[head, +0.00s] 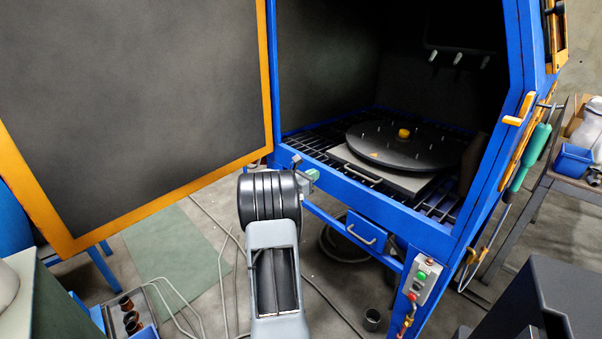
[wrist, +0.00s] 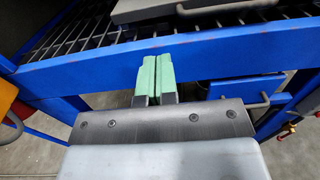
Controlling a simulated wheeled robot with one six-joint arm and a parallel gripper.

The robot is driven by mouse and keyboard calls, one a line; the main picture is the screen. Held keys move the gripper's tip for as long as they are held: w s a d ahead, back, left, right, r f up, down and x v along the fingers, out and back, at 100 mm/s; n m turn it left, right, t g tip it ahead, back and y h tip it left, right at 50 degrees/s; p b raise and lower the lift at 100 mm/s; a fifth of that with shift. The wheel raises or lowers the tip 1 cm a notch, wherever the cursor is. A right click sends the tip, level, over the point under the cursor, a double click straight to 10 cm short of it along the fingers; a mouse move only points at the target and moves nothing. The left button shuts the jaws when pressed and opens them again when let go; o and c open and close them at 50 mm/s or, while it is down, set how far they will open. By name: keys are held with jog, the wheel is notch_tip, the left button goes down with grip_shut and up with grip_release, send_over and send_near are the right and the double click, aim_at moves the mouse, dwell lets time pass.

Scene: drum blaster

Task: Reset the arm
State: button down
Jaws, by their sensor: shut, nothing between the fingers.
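My gripper (wrist: 152,76) is shut and empty, its two green fingertips side by side in the wrist view. In the head view my gripper (head: 313,174) is mostly hidden behind my dark arm link; only a bit of green and grey shows. It is in front of the blue front beam (wrist: 215,48) of the blaster cabinet. I cannot tell if the fingertips touch the beam.
The cabinet door (head: 130,100) stands open at left. Inside the cabinet, a round black turntable (head: 400,150) rests above the grate (head: 308,142). A control box (head: 425,279) is on the right post. A blue drawer (head: 366,232) is below the beam. Hoses (head: 207,212) lie on the floor.

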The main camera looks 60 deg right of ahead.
jog(key=shift+a, duration=0.3)
jog(key=s+a+f+m+g+y, duration=0.1)
jog(key=s+a+f+m+y, duration=0.25)
jog(key=f+m, duration=0.2)
jog(key=a+r+m+t+y+p, duration=0.1)
jog(key=a+m+y+p, duration=0.4)
jog(key=a, duration=0.6)
jog(key=w+a+r+m+t+y+p, duration=0.2)
jog(key=a+r+p, duration=0.15)
jog(key=a, duration=0.55)
jog(key=w+a+r+m+t+y+p, duration=0.15)
jog(key=a+r, duration=0.25)
jog(key=a, duration=0.4)
jog(key=w+a+r+m+t+y+p, duration=0.1)
jog(key=a+r+m+t+y+p, duration=0.2)
jog(key=a, duration=0.6)
jog(key=s+a+r+n+t+y+p, duration=0.1)
jog(key=a+r+n+t+y+p, duration=0.1)
jog(key=a+r+p, duration=0.5)
jog(key=a+r+n+t, duration=0.1)
jog(key=a+r, duration=0.5)
jog(key=a, duration=0.1)
jog(key=shift+r, duration=0.15)
